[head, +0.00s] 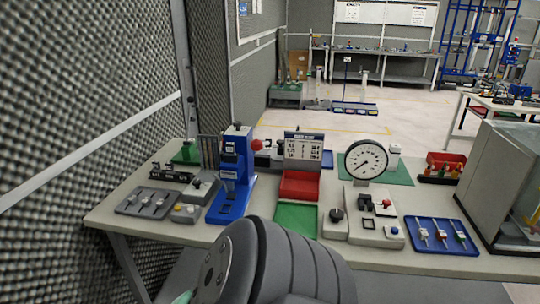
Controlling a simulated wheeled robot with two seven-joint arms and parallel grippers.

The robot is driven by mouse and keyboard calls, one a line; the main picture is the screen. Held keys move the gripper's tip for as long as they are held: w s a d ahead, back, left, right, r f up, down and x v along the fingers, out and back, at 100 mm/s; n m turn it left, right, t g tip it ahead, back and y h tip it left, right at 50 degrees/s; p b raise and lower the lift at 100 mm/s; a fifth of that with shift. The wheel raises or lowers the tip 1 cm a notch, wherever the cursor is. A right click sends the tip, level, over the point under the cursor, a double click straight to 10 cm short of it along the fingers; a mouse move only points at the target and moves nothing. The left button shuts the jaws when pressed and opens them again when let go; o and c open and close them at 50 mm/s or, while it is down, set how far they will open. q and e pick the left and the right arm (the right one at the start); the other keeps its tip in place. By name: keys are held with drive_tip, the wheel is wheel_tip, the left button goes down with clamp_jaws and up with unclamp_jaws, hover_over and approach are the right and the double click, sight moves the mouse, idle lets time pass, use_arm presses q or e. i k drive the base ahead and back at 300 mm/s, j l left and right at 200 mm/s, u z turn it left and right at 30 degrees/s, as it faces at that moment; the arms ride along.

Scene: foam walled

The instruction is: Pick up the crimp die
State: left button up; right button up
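I cannot pick out the crimp die for certain at this distance. A blue press (232,178) with a red ball knob stands left of centre on the workbench (285,240). A grey fixture (364,222) with small dark square parts sits right of centre, below a round dial gauge (366,160). A large dark grey segment of my own arm rises at the bottom centre and hides part of the bench's front edge. Neither of my grippers' fingertips shows.
A grey tray (130,208) and a blue tray (420,246) hold small tools. A red bin (299,187) and green mat (296,208) lie mid-bench. A grey cabinet (487,185) bounds the right end; a foam wall (80,90) bounds the left. Open floor (300,122) lies behind.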

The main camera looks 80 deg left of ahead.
sight(231, 147)
drive_tip(key=u, duration=3.4)
